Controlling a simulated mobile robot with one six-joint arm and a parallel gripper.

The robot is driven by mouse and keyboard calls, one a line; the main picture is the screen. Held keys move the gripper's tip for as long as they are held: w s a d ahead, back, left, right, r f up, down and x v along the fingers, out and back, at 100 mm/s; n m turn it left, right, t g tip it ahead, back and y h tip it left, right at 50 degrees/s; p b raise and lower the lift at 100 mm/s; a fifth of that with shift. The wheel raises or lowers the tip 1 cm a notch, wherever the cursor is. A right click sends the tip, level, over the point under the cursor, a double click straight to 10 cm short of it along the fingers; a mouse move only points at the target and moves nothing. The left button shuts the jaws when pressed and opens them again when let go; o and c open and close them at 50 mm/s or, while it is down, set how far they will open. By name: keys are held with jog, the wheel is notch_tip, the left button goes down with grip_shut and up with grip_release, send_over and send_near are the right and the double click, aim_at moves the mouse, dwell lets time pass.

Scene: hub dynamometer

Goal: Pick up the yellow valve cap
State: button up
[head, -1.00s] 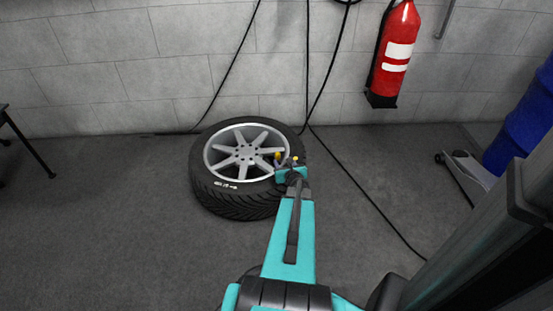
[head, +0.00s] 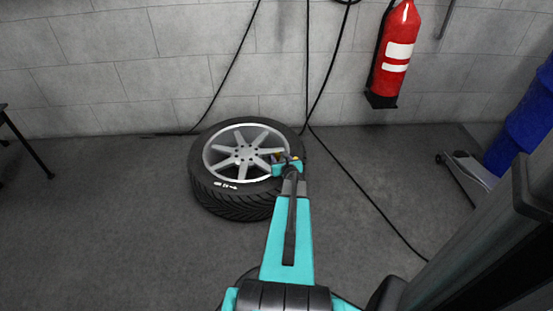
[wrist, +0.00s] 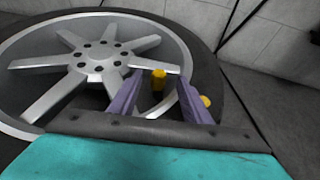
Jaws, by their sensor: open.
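The yellow valve cap (wrist: 159,80) shows in the wrist view as a small upright yellow piece near the wheel rim's inner edge. My gripper (head: 288,159) is over the near right part of the wheel. In the wrist view its two purple fingers are apart, and the cap appears in the gap between them. I cannot tell how far the cap is beyond the fingertips. In the head view my gripper covers most of this area.
The wheel, with a black tyre (head: 235,206) and silver spokes (wrist: 45,62), lies flat on the grey floor. A block wall and hanging cables are behind it. A red fire extinguisher (head: 393,55) hangs on the wall. Floor left of the wheel is clear.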

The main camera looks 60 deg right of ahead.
aim_at(278, 154)
jog(key=shift+b+x, duration=0.7)
jog(key=shift+x, duration=1.9)
jog(key=c, duration=1.1)
